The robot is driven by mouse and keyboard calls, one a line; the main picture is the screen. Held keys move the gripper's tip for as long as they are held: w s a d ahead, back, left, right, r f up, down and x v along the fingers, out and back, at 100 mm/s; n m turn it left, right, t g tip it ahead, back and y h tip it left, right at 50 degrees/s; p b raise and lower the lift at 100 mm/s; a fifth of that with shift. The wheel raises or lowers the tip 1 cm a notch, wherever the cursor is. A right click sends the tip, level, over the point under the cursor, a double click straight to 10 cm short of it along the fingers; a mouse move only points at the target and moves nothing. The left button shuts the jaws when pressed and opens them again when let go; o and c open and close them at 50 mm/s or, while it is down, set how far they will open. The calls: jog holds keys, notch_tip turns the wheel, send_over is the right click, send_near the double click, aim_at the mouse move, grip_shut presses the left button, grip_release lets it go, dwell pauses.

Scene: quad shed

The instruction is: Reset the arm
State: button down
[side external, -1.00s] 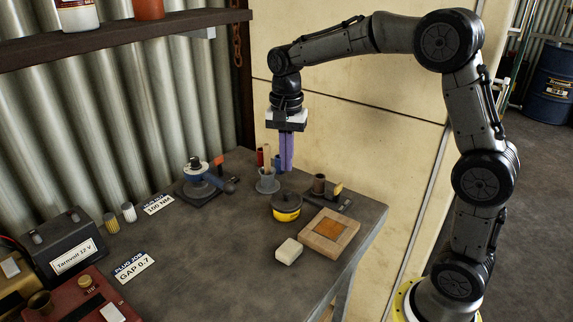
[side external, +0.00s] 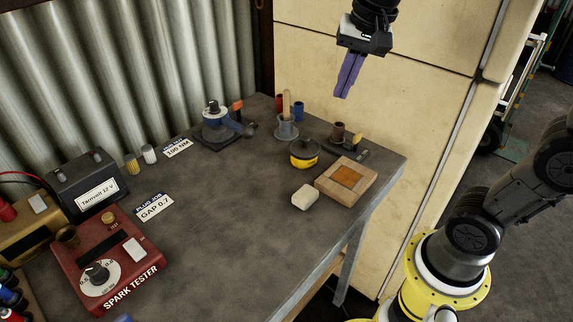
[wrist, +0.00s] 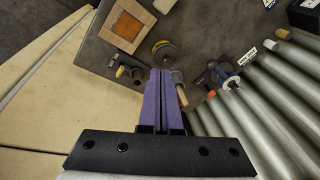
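My gripper (side external: 347,78) hangs in the air above the back right of the bench, in front of the cream panel. Its purple fingers are together, with nothing seen between them. In the wrist view the fingers (wrist: 164,90) also lie side by side, with only a thin dark line between them. The grey workbench (side external: 225,235) is below and to the left of my gripper. The gripper touches nothing.
Near the bench's right end stand a grey cup (side external: 286,129) with a wooden stick, a yellow tin (side external: 304,158), a wooden frame (side external: 346,180) and a white block (side external: 305,197). A red spark tester (side external: 108,262) sits at front left. The bench's middle is clear.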

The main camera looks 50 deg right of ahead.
jog(key=s+f+n+t, duration=0.1)
jog(key=s+f+n, duration=0.2)
jog(key=s+n, duration=0.2)
jog(key=s+a+f+n+t, duration=0.1)
jog(key=s+f+n, duration=0.2)
jog(key=s+n, duration=0.3)
jog(key=shift+s+a+f+t, duration=0.15)
jog(key=shift+s+f+t, duration=0.2)
jog(key=shift+s, duration=0.9)
